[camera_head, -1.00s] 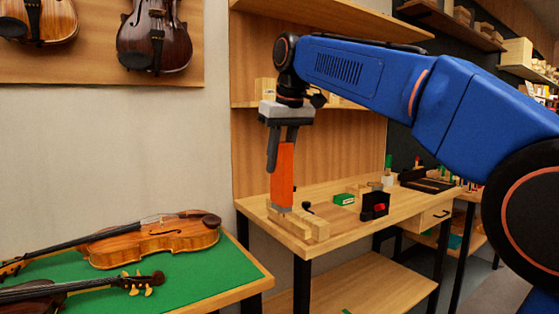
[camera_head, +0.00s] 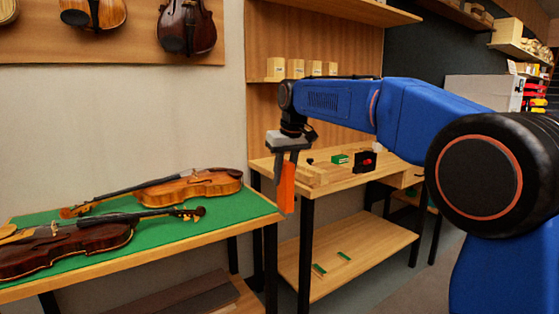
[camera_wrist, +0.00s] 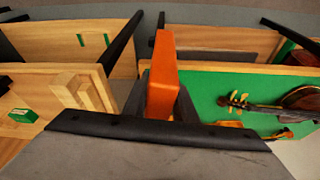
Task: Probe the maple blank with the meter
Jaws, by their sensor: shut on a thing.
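My gripper (camera_head: 288,165) is shut on an orange meter (camera_head: 286,190), held upright with its end pointing down. The meter hangs in front of the left end of the wooden bench, apart from the wood. In the wrist view the same meter (camera_wrist: 162,75) sticks out from between the dark fingers, over the gap between bench and green table. Pale wood blanks (camera_head: 318,176) lie on the bench's left end, to the right of the meter; they also show in the wrist view (camera_wrist: 85,92). I cannot tell which one is maple.
A green-topped table (camera_head: 140,238) with violins (camera_head: 190,187) stands at the left. The wooden bench (camera_head: 362,178) holds a small green box (camera_head: 340,159) and a black holder (camera_head: 365,161) with something red. Its lower shelf (camera_head: 352,250) is mostly bare.

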